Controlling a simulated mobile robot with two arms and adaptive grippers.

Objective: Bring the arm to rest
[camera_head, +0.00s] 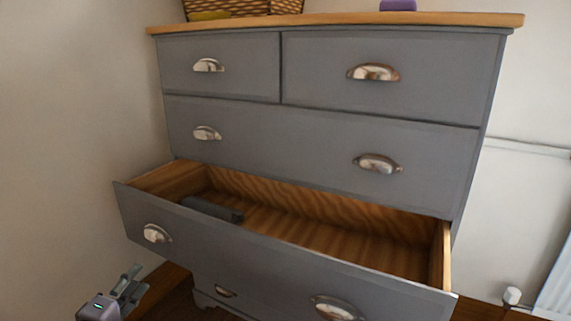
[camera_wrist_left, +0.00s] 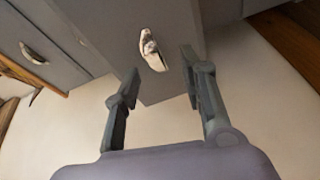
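My left gripper (camera_head: 130,283) is at the lower left of the head view, below and left of the left cup handle (camera_head: 156,234) of the pulled-out drawer (camera_head: 270,252). A gap shows between gripper and handle. In the left wrist view the two fingers of my left gripper (camera_wrist_left: 160,64) are spread apart with nothing between them, and a metal handle (camera_wrist_left: 152,50) on a grey drawer front shows beyond their tips. My right gripper is not in view.
The grey chest of drawers (camera_head: 320,140) has one drawer pulled out, with a dark object (camera_head: 212,210) inside at its left. A wicker basket (camera_head: 240,8) and a purple item (camera_head: 398,5) are on top. A pale wall (camera_head: 70,120) borders the left side.

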